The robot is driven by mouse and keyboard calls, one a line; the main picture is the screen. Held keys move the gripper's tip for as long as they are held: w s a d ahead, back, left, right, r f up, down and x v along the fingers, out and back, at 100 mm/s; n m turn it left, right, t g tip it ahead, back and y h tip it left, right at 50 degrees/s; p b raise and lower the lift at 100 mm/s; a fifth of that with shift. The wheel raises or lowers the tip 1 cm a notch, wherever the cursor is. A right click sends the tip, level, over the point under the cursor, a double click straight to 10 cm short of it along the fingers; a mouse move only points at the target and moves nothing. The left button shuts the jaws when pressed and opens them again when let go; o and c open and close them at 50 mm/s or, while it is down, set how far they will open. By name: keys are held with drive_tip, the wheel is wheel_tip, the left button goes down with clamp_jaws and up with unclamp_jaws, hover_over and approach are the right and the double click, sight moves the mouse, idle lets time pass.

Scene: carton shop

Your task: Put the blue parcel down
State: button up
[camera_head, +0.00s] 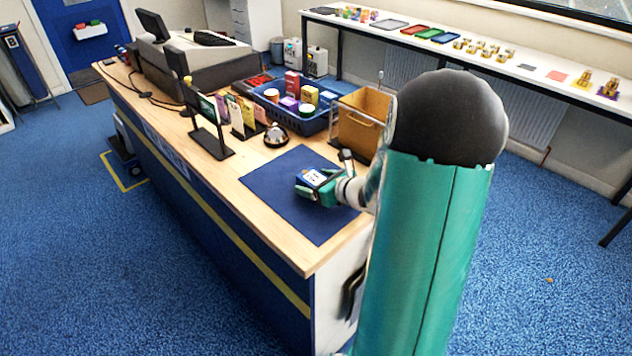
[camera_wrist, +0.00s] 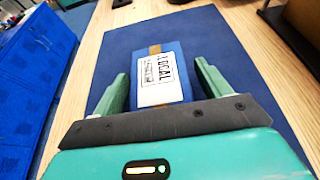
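The blue parcel (camera_wrist: 176,92) has a white label with black print and a brown tape strip. In the wrist view it sits between the two green fingers of my gripper (camera_wrist: 162,80), with a narrow strip of blue showing on each side, so the fingers look open around it. In the head view my gripper (camera_head: 318,190) is low over the dark blue mat (camera_head: 285,172) on the counter, and the parcel's label (camera_head: 312,177) shows at its fingers. The parcel appears to lie flat on the mat; its underside is hidden.
A bell (camera_head: 276,135), card stands (camera_head: 245,118), a blue basket of boxes (camera_head: 312,123) and a tan bin (camera_head: 361,122) stand behind the mat. A black stand (camera_head: 212,145) is to the left. The mat's left and front parts are clear.

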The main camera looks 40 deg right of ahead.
drive_tip(key=shift+r, duration=0.2)
drive_tip(key=shift+s+d+r, duration=0.1)
drive_tip(key=shift+s+r, duration=0.05)
drive_tip(key=shift+s, duration=0.2)
drive_tip(key=v, duration=1.1)
drive_tip(key=shift+s, duration=0.1)
